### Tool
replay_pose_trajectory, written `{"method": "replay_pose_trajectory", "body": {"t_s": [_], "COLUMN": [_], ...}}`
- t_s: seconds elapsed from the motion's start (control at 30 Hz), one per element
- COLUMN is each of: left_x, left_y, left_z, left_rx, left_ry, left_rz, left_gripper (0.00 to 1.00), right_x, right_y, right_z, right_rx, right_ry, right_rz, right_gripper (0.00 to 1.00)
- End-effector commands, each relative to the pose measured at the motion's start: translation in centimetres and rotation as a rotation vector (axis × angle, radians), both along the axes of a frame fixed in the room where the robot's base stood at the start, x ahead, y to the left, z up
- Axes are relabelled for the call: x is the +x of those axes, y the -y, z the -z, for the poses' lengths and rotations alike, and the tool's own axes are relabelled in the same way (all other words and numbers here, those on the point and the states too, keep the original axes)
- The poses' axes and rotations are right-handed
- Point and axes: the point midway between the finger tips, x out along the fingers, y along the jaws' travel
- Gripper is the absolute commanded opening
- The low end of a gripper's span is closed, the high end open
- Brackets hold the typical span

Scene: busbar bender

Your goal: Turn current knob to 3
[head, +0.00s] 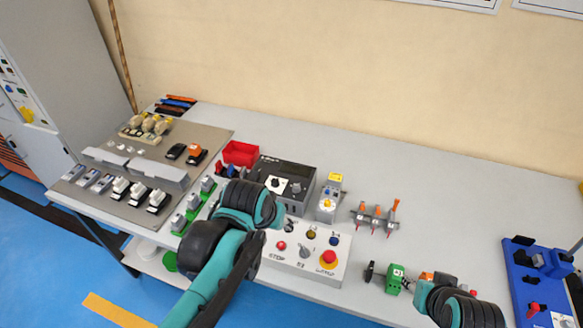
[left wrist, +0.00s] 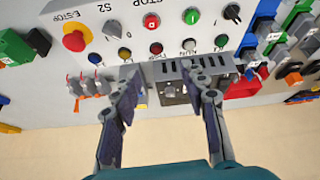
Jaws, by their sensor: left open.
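A dark grey box (head: 284,172) stands on the table in the head view. Its front has a dark knob (head: 275,183) on a white patch and a second dark knob (head: 296,187) to its right; no numbers are legible. I cannot tell which one is the current knob. In the left wrist view, the slotted box (left wrist: 176,71) lies beyond and between my fingers. My left gripper (left wrist: 163,82) is open and empty, its fingers spread in front of the box. In the head view my left arm hides its fingertips.
A control panel (head: 318,248) with a red emergency stop (head: 328,258) and several buttons sits in front of the box. The table's back right is clear.

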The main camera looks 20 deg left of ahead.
Motion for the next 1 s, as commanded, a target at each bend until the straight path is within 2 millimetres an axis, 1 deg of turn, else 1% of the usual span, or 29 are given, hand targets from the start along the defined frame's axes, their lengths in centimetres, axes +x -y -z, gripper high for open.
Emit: {"method": "replay_pose_trajectory", "body": {"t_s": [0.03,0.1,0.17,0.2,0.27,0.3,0.37,0.4,0.5,0.6,0.73,0.87,1.0], "left_x": [2.0,4.4,6.4,7.8,9.9,11.2,13.1,14.3,16.9,18.7,20.1,20.6,20.7], "left_y": [0.0,0.0,0.0,0.0,0.0,0.0,0.0,0.0,0.0,0.0,0.0,0.0,0.0], "left_z": [-2.4,-3.7,-4.4,-4.8,-5.1,-5.1,-4.9,-4.7,-3.6,-2.1,-0.5,0.6,2.4], "left_rx": [-0.005,-0.013,-0.018,-0.022,-0.027,-0.030,-0.034,-0.035,-0.039,-0.041,-0.042,-0.042,-0.042], "left_ry": [-0.033,-0.082,-0.125,-0.154,-0.197,-0.225,-0.267,-0.295,-0.359,-0.412,-0.457,-0.479,-0.483], "left_rz": [-0.010,-0.027,-0.041,-0.051,-0.066,-0.076,-0.091,-0.101,-0.124,-0.145,-0.163,-0.172,-0.174], "left_gripper": [0.43,0.43,0.43,0.43,0.43,0.43,0.43,0.43,0.43,0.43,0.43,0.43,0.43], "right_x": [0.0,0.0,0.0,0.0,0.0,0.0,0.0,0.0,0.0,0.0,0.0,0.0,0.0], "right_y": [0.0,0.0,0.0,0.0,0.0,0.0,0.0,0.0,0.0,0.0,0.0,0.0,0.0], "right_z": [-2.4,-4.0,-5.4,-6.4,-7.7,-8.7,-10.0,-10.9,-12.9,-14.4,-15.6,-16.0,-15.6], "right_rx": [0.000,0.000,0.000,0.000,0.000,0.000,0.000,0.000,0.000,0.000,0.000,0.000,0.000], "right_ry": [0.000,0.000,0.000,0.000,0.000,0.000,0.000,0.000,0.000,0.000,0.000,0.000,0.000], "right_rz": [0.000,0.000,0.000,0.000,0.000,0.000,0.000,0.000,0.000,0.000,0.000,0.000,0.000], "right_gripper": [0.40,0.40,0.40,0.40,0.40,0.40,0.40,0.40,0.40,0.40,0.40,0.40,0.40]}}
